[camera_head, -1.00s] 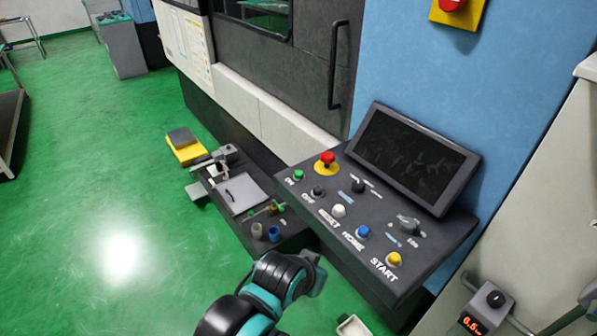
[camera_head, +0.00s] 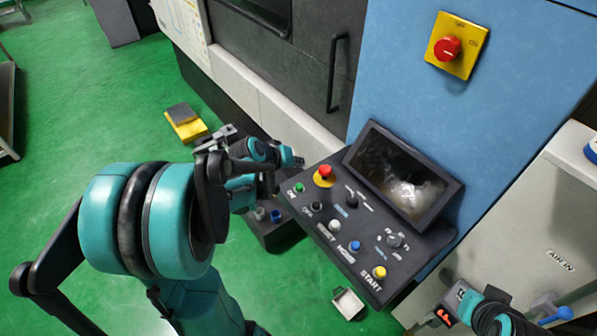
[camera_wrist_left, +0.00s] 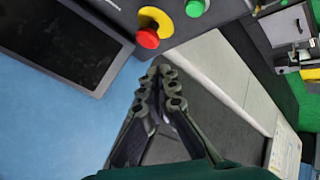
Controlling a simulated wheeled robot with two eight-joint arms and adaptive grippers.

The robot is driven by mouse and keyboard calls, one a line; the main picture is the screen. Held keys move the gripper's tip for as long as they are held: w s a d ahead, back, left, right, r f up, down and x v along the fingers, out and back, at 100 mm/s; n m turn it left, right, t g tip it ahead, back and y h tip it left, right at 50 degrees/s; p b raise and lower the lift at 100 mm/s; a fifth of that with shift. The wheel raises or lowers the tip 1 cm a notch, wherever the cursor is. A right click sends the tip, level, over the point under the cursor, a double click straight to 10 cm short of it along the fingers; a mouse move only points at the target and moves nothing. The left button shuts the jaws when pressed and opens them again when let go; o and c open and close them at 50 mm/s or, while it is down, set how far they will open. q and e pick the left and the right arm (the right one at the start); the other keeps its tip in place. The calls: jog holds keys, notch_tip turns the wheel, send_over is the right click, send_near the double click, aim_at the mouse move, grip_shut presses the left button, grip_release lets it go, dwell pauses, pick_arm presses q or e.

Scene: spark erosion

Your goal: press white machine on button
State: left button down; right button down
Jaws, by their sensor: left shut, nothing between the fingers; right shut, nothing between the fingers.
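The green ON button (camera_head: 299,187) is at the left end of the black control panel (camera_head: 318,228). It also shows at the top of the left wrist view (camera_wrist_left: 195,8). A red mushroom button on a yellow ring (camera_head: 325,172) sits beside it and shows in the left wrist view (camera_wrist_left: 148,37). My left gripper (camera_head: 294,158) is shut and empty near the panel's left end, behind the ON button in the head view. Its fingertips (camera_wrist_left: 161,82) show below the red button in the wrist view, apart from both buttons. My right gripper (camera_head: 490,308) is partly visible at lower right, shut.
White, blue and yellow buttons and black knobs line the panel, with a dark screen (camera_head: 402,180) above. A red button on a yellow plate (camera_head: 447,48) is on the blue wall. A white cabinet (camera_head: 560,215) stands right. A small white bin (camera_head: 348,303) is on the floor.

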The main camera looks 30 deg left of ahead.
aim_at(297, 187)
pick_arm(q)
jog(key=shift+w+a+r, duration=0.1)
jog(key=shift+a+r, duration=0.05)
jog(key=shift+a, duration=0.15)
notch_tip(297, 187, down, 9)
jog(key=b, duration=0.7)
jog(key=shift+r, duration=0.1)
dwell(1.3)
jog(key=shift+f+b, duration=0.4)
jog(key=shift+b, duration=0.2)
